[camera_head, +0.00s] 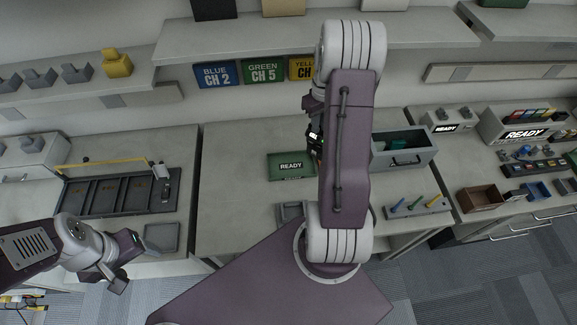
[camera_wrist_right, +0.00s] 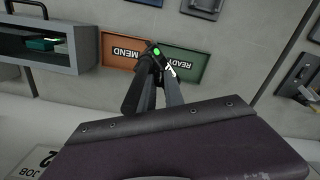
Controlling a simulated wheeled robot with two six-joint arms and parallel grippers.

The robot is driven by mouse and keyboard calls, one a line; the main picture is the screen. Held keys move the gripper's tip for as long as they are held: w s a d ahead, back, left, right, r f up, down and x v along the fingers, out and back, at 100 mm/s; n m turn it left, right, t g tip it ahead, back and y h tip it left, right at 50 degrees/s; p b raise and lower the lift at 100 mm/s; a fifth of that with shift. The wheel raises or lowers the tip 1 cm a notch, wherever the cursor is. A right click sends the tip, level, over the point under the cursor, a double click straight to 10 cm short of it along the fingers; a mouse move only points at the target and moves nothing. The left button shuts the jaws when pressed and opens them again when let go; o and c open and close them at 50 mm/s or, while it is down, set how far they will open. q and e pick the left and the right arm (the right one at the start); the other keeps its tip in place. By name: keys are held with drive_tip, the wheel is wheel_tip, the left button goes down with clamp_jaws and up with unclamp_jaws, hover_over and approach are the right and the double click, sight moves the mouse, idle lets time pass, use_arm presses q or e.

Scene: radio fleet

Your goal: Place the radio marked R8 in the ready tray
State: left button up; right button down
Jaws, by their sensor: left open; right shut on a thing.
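My right gripper (camera_wrist_right: 158,75) is shut on a dark radio (camera_wrist_right: 150,62) with a green light and a small white label. The label's mark is too small to read. The radio is partly hidden by the fingers. In the head view the radio (camera_head: 314,136) shows beside my right arm, which hides most of that gripper. The green ready tray (camera_head: 290,167) is on the middle bench. It also shows in the wrist view (camera_wrist_right: 188,76), just beyond the radio, which overlaps its edge there. Its height above the tray is unclear. My left gripper (camera_head: 133,266) is open and empty at lower left.
An orange MEND tray (camera_wrist_right: 118,54) adjoins the ready tray. A grey open-fronted box (camera_head: 405,154) stands right of my arm. A dark slotted rack (camera_head: 115,194) with a yellow bar is on the left bench. A shelf (camera_head: 260,48) with channel signs overhangs behind.

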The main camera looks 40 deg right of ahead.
drive_tip(key=shift+s+d+f+b, duration=0.35)
drive_tip(key=shift+s+d+f, duration=0.1)
drive_tip(key=shift+s+d, duration=0.2)
drive_tip(key=w+a+f+p, duration=0.5)
drive_tip(key=w+a+f, duration=0.2)
drive_tip(key=w+f, duration=0.2)
wheel_tip(320, 180, down, 2)
drive_tip(key=shift+a, duration=0.25)
drive_tip(key=c, duration=1.4)
unclamp_jaws()
drive_tip(key=shift+c, duration=0.2)
